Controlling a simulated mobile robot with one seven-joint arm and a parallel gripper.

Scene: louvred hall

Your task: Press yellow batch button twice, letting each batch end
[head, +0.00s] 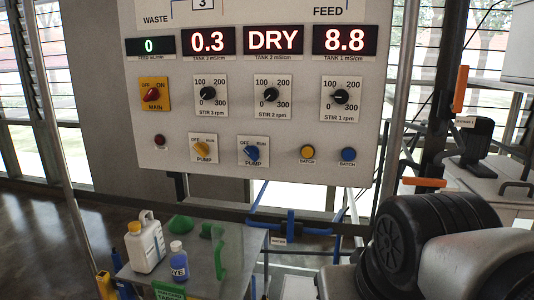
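The yellow batch button (307,151) is a round knob low on the grey control panel (215,128), with a BATCH label beneath it. It stands clear, with nothing touching it. A blue batch button (348,154) is just right of it. The feed display (149,46) reads 0 in green. The red displays read 0.3 for tank 3 (208,41), DRY for tank 2 (273,40) and 8.8 for tank 1 (345,40). My gripper is not in view; parts that look like my arm (425,235) fill the lower right.
The panel also has a red main switch (152,95), three stir dials, yellow (202,149) and blue (250,153) pump knobs, and a small dark red button (159,140). A low table (200,275) below holds a white jug (145,242) and a blue DYE bottle (179,260).

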